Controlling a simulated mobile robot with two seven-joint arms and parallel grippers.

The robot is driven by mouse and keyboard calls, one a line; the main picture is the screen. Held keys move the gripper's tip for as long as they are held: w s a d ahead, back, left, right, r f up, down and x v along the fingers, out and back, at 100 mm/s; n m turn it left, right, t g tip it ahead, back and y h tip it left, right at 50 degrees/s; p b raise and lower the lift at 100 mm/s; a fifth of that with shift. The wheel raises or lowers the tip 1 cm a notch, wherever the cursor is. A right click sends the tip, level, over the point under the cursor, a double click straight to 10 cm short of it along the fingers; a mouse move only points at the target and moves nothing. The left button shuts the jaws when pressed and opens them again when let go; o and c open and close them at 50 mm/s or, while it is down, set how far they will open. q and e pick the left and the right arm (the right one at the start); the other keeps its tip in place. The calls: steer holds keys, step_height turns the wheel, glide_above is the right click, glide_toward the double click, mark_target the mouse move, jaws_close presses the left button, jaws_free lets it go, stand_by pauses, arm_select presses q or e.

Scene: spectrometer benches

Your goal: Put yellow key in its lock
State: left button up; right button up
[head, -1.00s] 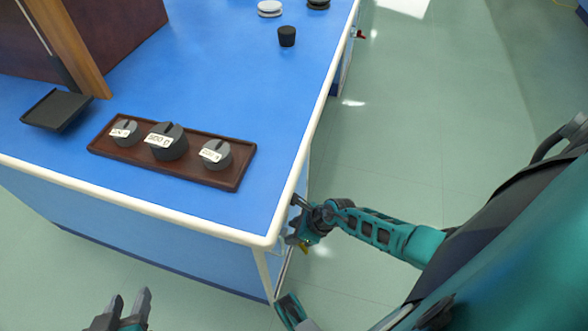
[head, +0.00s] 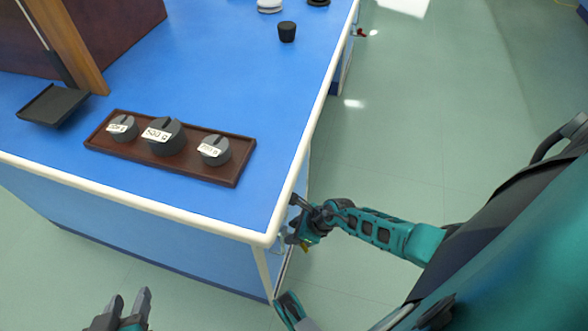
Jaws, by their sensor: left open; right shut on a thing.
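A small yellow bit, which looks like the yellow key (head: 304,246), shows at the lower side of my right gripper (head: 296,236). That gripper is shut on it, beside the right side of the blue bench, below the white table edge near the front corner. Most of the key is hidden by the gripper. The lock cannot be made out; the bench's right side is seen at a steep angle. My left gripper (head: 130,298) is open and empty at the bottom left, in front of the bench and over the floor.
The blue bench (head: 225,85) has a white edge. On it are a brown tray (head: 236,178) with three grey weights, a black pan (head: 54,105) and a black cup (head: 287,32). A small red item (head: 361,32) shows at the far right side. The green floor to the right is clear.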

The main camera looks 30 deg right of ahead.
arm_select(q)
steer(key=shift+f, duration=0.25)
arm_select(e)
steer(key=shift+f, duration=0.2)
steer(key=o, duration=0.7)
steer(key=shift+o, duration=0.2)
steer(key=shift+p+v, duration=0.85)
steer(key=shift+v, duration=0.2)
steer(key=shift+s+d+r+p, duration=0.2)
steer(key=shift+r+p, duration=0.4)
steer(key=shift+s+d+r+p, duration=0.2)
steer(key=shift+s+r+p, duration=0.1)
steer(key=shift+r+p, duration=0.25)
arm_select(q)
step_height(320, 180, up, 8)
steer(key=p, duration=0.5)
steer(key=shift+s+a, duration=0.15)
steer(key=shift+a, duration=0.1)
arm_select(e)
steer(key=v, duration=0.6)
arm_select(q)
steer(key=shift+a+f, duration=0.1)
arm_select(e)
steer(key=shift+s+d, duration=0.1)
